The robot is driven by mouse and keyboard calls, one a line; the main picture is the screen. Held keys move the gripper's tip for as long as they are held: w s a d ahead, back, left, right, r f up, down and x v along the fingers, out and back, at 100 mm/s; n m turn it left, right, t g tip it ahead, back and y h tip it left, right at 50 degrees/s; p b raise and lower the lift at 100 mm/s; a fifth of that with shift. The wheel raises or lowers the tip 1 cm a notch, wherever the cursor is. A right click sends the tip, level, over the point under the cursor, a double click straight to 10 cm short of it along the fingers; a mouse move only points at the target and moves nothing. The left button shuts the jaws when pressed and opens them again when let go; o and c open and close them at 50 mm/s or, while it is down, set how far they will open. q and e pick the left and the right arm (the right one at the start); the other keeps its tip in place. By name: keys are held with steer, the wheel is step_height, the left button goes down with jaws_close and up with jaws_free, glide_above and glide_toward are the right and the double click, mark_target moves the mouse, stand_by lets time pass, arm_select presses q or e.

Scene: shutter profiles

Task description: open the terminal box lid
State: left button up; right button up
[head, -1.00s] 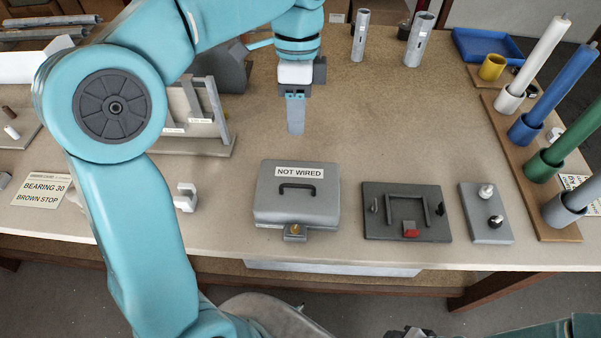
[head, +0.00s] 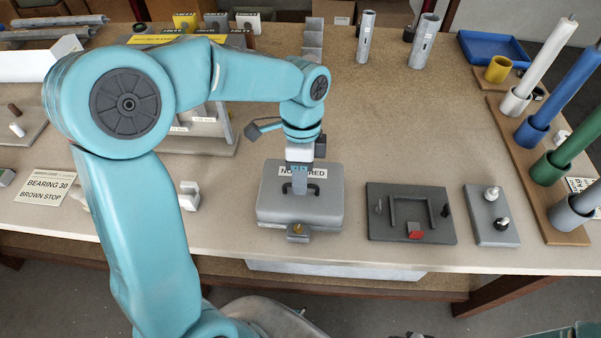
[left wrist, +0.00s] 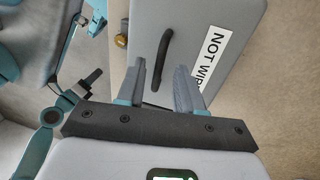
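The terminal box (head: 325,208) is a grey case on the bench with its lid down. The lid has a dark handle (left wrist: 166,45) and a "NOT WIRED" label (head: 318,173), partly hidden behind my gripper. A brass-coloured catch (head: 298,229) is on its front side; it also shows in the left wrist view (left wrist: 121,40). My left gripper (head: 299,190) points down over the handle. In the left wrist view its two fingers (left wrist: 160,72) are apart, with the handle between them in the picture. I cannot tell whether they touch it. My right gripper does not show.
A dark plate with a red part (head: 414,234) and a grey plate with two knobs (head: 494,216) lie right of the box. A wooden rack (head: 549,218) with coloured rods stands at far right. A white block (head: 189,196) is left.

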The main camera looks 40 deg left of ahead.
arm_select(q)
steer(key=shift+s, duration=0.1)
jaws_close()
stand_by(1.2)
